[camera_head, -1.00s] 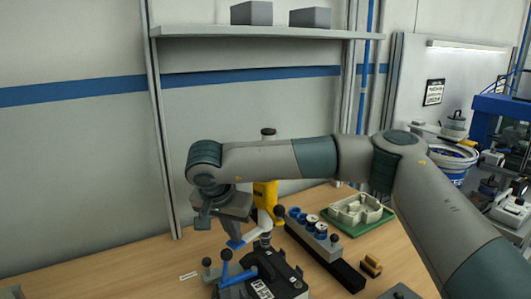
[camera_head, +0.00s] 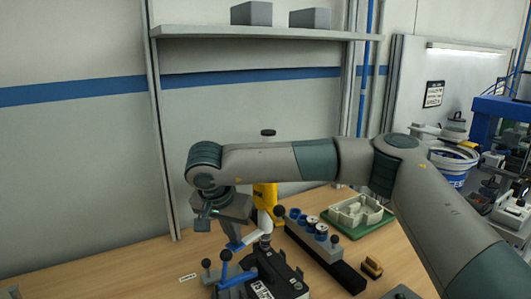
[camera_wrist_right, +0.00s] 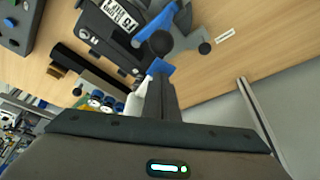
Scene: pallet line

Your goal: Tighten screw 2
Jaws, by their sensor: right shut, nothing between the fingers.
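A dark clamp fixture (camera_head: 285,275) with a white label and blue handles (camera_head: 225,262) stands on the wooden table. It also shows in the right wrist view (camera_wrist_right: 105,35), with a blue clamp arm beside it. My right gripper (camera_head: 233,236) is over the fixture's back left side, pointing down. In the right wrist view its fingers (camera_wrist_right: 161,86) are shut and empty, with a blue piece at their tips; I cannot tell whether they touch it. A yellow tool (camera_head: 265,196) with a black top stands behind the gripper, partly hidden by my arm. I cannot make out screw 2. My left gripper is out of view.
A grey rack (camera_head: 312,240) with several blue-and-white round parts stands right of the fixture. Behind it is a green tray (camera_head: 358,230) with a pale casting. A brass-coloured block (camera_head: 372,266) lies at the right.

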